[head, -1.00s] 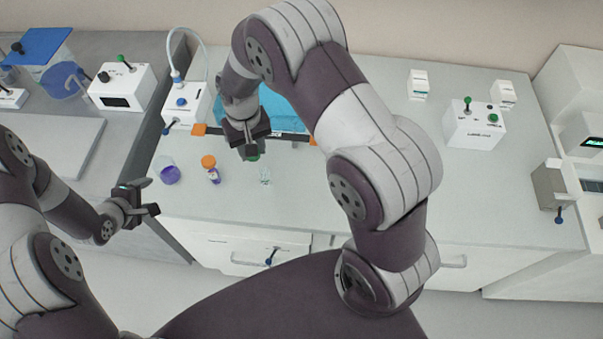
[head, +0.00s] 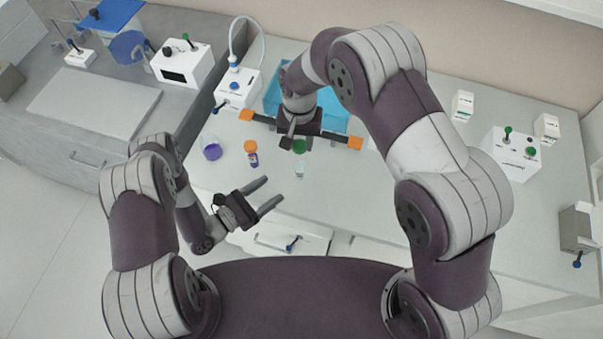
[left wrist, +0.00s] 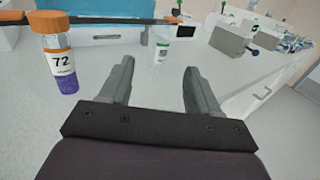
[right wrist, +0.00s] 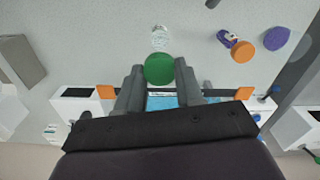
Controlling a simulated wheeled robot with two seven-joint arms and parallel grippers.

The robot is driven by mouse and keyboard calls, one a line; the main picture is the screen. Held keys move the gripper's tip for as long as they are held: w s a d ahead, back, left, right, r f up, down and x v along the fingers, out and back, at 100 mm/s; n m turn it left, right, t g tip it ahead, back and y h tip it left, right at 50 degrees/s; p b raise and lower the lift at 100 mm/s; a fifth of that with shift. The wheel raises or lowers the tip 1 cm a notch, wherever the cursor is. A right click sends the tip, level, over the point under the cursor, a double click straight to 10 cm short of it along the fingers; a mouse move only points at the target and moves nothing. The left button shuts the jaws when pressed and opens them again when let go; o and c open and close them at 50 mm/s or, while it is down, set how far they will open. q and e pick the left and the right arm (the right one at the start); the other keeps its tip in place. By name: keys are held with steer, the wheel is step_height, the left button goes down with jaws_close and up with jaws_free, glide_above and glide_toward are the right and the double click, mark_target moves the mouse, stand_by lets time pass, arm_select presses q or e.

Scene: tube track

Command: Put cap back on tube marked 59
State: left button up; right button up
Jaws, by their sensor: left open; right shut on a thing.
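My right gripper (head: 296,142) is shut on a green cap (head: 299,146), which also shows between its fingertips in the right wrist view (right wrist: 159,69). A clear, upright tube (head: 299,171) stands on the bench just in front of the cap. It appears with a white label in the left wrist view (left wrist: 160,50) and beyond the cap in the right wrist view (right wrist: 159,38). Its number is unreadable, and I cannot tell whether the cap touches it. My left gripper (head: 273,191) is open and empty, in front of the tube and pointing towards it.
An orange-capped tube (head: 251,153) with purple contents is marked 72 in the left wrist view (left wrist: 60,60). A dark bar with orange ends (head: 355,143) and a blue tray (head: 333,118) lie behind.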

arm_select(q)
steer(key=x, duration=1.1)
steer(key=shift+w+d, duration=0.25)
jaws_close()
arm_select(e)
glide_above(300, 162)
steer(key=shift+f, duration=2.5)
